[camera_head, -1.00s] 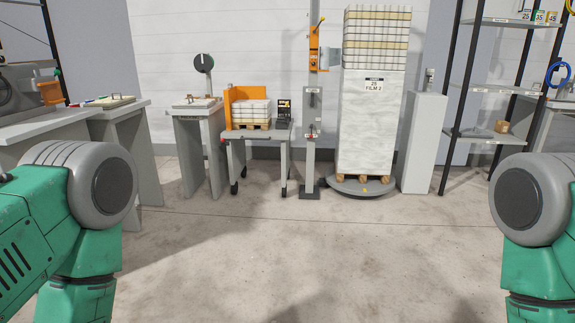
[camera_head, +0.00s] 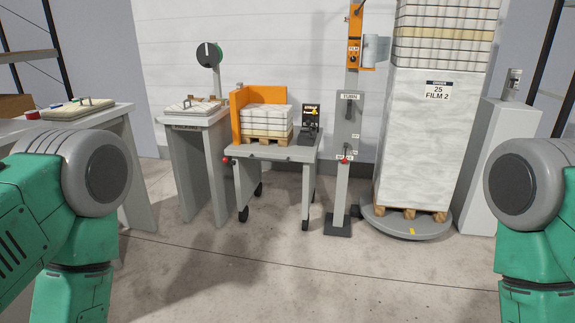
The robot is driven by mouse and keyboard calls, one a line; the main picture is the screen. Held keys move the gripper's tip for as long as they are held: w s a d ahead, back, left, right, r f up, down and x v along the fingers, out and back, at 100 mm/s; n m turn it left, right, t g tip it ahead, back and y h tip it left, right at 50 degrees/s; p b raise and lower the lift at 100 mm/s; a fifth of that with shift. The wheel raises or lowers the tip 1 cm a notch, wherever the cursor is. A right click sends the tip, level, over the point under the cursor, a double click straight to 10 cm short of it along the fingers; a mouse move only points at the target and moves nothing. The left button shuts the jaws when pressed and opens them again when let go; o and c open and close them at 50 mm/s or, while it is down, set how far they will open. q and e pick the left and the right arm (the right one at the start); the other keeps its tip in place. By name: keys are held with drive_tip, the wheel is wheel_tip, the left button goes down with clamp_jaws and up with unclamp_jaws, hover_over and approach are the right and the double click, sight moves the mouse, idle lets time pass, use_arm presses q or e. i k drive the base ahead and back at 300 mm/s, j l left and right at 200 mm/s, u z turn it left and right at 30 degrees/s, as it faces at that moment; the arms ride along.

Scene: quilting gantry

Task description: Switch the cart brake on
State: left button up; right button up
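My green and grey arm parts show at the left and right edges, well short of the cart. Neither gripper is in view.
A grey post (camera_head: 346,150) with levers and a red knob stands just right of the cart. Behind it a tall wrapped stack (camera_head: 425,140) sits on a round turntable (camera_head: 400,226). A packing table (camera_head: 190,117) stands left of the cart. The concrete floor in front is clear.

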sight(225, 160)
drive_tip(key=i+l+u, duration=0.2)
drive_tip(key=i+u, duration=0.15)
drive_tip(key=i, duration=0.2)
drive_tip(key=i+l+u, duration=0.35)
drive_tip(key=i, duration=0.15)
drive_tip(key=i+z, duration=0.15)
drive_tip(key=z, duration=0.5)
drive_tip(key=i+j+z, duration=0.4)
drive_tip(key=i+j, duration=0.2)
drive_tip(key=j, duration=0.15)
drive_tip(key=i+j+z, duration=0.4)
drive_tip(key=j, duration=0.5)
drive_tip(key=i+j, duration=0.25)
drive_tip(key=j, duration=0.15)
drive_tip(key=i+j, duration=0.25)
drive_tip(key=j, duration=0.15)
